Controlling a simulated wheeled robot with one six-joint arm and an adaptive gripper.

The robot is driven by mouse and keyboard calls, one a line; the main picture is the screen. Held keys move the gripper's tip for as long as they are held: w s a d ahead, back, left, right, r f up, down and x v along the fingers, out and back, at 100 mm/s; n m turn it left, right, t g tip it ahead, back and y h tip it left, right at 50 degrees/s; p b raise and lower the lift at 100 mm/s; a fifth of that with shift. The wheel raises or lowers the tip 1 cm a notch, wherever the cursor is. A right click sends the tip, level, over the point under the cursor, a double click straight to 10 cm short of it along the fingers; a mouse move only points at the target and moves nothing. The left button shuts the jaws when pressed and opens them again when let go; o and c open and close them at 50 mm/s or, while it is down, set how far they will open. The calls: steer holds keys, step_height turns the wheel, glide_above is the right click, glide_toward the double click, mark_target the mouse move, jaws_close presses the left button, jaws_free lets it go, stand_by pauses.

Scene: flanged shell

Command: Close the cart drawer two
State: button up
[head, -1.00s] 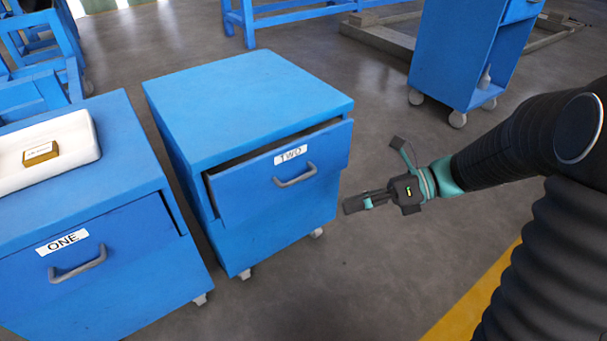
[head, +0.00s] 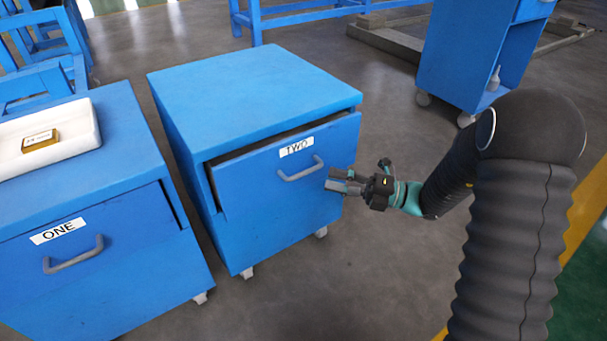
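The blue cart labelled TWO (head: 250,92) stands in the middle of the head view. Its drawer two (head: 255,197) is partly open, with a dark gap under the cart top and its front standing out. The grey drawer handle (head: 301,170) is on the front, below the TWO label (head: 297,147). My gripper (head: 338,182) is just right of the handle, at the right part of the drawer front. It looks close to the front, but I cannot tell whether it touches. Its fingers overlap in this view, so their opening is not clear.
The cart labelled ONE (head: 130,225) stands close on the left, its drawer looking shut, with a white tray (head: 75,146) holding a small box (head: 40,140) on top. Another blue cart (head: 465,60) stands at the back right. The floor (head: 330,290) in front is clear.

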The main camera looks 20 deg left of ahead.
mark_target(304, 173)
steer(key=a, duration=0.5)
steer(key=a+r+b, duration=0.1)
steer(key=a, duration=0.2)
steer(key=shift+s, duration=0.35)
steer(key=shift+d, duration=0.1)
jaws_close()
